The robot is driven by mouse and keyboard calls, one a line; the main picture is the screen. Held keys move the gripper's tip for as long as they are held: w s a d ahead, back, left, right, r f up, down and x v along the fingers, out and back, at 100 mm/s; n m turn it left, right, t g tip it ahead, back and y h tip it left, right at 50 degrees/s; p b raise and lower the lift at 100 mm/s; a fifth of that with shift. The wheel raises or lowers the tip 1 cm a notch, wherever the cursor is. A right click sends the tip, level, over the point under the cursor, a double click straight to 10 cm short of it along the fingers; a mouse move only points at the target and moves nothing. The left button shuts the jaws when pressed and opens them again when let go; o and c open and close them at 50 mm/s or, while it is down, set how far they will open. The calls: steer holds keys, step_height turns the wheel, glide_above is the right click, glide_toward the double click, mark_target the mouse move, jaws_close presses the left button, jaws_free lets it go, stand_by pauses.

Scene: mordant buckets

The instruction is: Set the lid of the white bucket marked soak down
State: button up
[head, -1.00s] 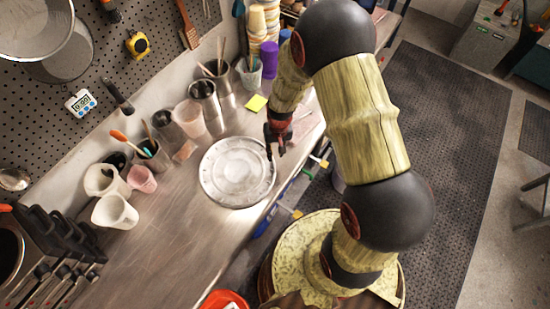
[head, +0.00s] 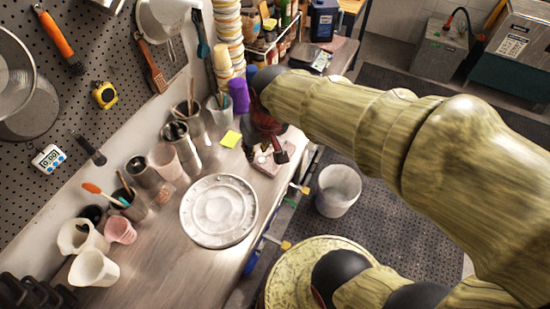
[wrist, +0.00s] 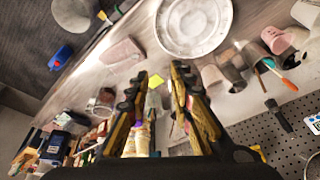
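The round pale lid (head: 219,211) lies flat on the steel counter, rim and raised centre showing; it also shows in the wrist view (wrist: 194,26). My gripper (head: 266,153) is beyond the lid's far right edge, apart from it. In the wrist view my gripper (wrist: 160,74) has its two fingers spread with nothing between them. A white bucket (head: 338,191) stands open on the floor mat right of the counter; it also shows in the wrist view (wrist: 72,13). No marking is readable on it or the lid.
Left of the lid stand cups and tool holders, with a pink cup (head: 120,230) and a white jug (head: 93,268). A yellow note (head: 231,138) lies behind the lid. Stacked cups (head: 228,35) and a purple cup (head: 239,95) stand farther back. Counter in front of the lid is bare.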

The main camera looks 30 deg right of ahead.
steer(key=s+r+t, duration=0.1)
steer(key=s+r, duration=0.6)
steer(key=s, duration=0.2)
steer(key=shift+s+r+n+t, duration=0.15)
steer(key=shift+s+n+t, duration=0.15)
steer(key=shift+s+t, duration=0.1)
step_height(320, 180, down, 19)
steer(key=b, duration=1.9)
